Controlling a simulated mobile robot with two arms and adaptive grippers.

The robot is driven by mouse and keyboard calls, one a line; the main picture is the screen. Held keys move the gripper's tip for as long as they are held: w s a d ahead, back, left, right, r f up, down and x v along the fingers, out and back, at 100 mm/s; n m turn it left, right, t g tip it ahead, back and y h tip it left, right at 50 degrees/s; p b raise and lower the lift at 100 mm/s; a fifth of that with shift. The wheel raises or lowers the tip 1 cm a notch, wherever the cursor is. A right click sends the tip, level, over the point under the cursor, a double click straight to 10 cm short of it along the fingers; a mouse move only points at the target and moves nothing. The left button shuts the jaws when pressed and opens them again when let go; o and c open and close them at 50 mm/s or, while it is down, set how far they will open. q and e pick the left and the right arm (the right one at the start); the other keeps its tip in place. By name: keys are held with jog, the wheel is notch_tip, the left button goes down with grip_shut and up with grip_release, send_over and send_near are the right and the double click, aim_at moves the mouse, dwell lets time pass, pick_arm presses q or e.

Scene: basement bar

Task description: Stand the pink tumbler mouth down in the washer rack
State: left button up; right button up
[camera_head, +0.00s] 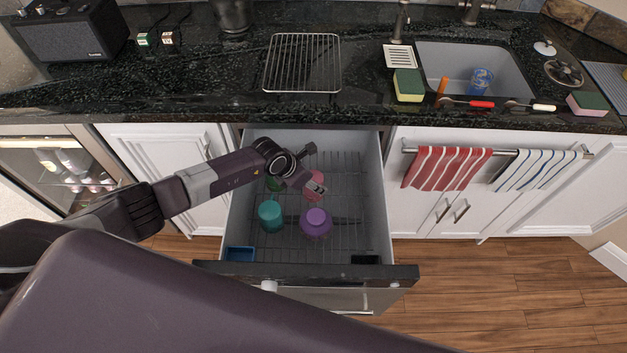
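The washer drawer is pulled out below the counter, with a wire rack (345,185) inside. A pink tumbler (314,197) is in the rack area, partly hidden by my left gripper (317,168). The gripper's two fingers are spread apart, one towards the back of the drawer and one over the tumbler. I cannot tell whether the finger touches the tumbler, or which way its mouth faces. My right gripper is not in view.
In the rack stand a teal cup (270,216), a purple cup (316,223) and a partly hidden green item (274,184). A blue tray (240,254) is at the front left. The drawer's right side is mostly free. A wire drying rack (302,63) lies on the counter above.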

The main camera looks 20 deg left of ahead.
pick_arm(q)
jog(key=o, duration=1.4)
jog(key=w+p+v, duration=0.1)
jog(key=p+v, duration=0.4)
jog(key=v, duration=1.4)
jog(key=shift+d+r, duration=0.25)
jog(key=shift+r, duration=0.3)
